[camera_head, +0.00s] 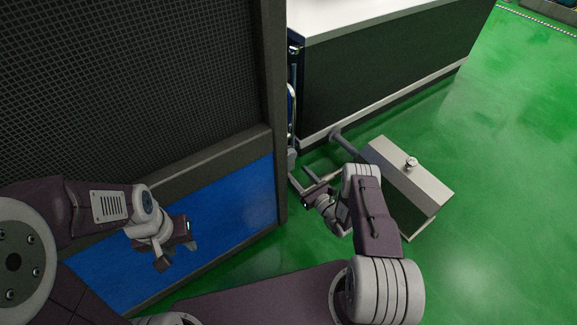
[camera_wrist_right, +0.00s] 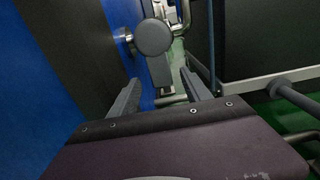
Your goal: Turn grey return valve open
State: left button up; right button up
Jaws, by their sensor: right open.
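In the right wrist view a grey round knob (camera_wrist_right: 153,37) sits on a short metal stem beside the blue panel, with a grey bar below it. It looks like the grey return valve. My right gripper (camera_wrist_right: 160,78) is open, its two fingers apart and pointing towards the knob, with a gap still between them and it. In the head view my right gripper (camera_head: 300,178) is low by the edge of the dark frame, and the valve is mostly hidden behind that frame. My left gripper (camera_head: 178,256) is open and empty in front of the blue panel.
A dark mesh panel with a frame (camera_head: 278,130) and blue lower part (camera_head: 235,205) stands close on the left. A white-topped dark cabinet (camera_head: 400,60) stands behind. A grey box (camera_head: 420,185) with a pipe (camera_head: 345,145) sits beside my right arm. Green floor is clear at right.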

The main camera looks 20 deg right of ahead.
aim_at(291, 167)
jog(key=x, duration=0.1)
jog(key=b+x, duration=0.1)
jog(key=x, duration=0.1)
jog(key=b+x, duration=0.1)
jog(key=x, duration=0.1)
jog(key=shift+f, duration=0.25)
jog(key=shift+w+a+r, duration=0.2)
jog(key=shift+w+a, duration=0.05)
jog(key=shift+w, duration=0.35)
pick_arm(q)
notch_tip(291, 167, down, 4)
jog(key=shift+r, duration=0.25)
pick_arm(e)
grip_shut()
jog(key=shift+f, duration=0.1)
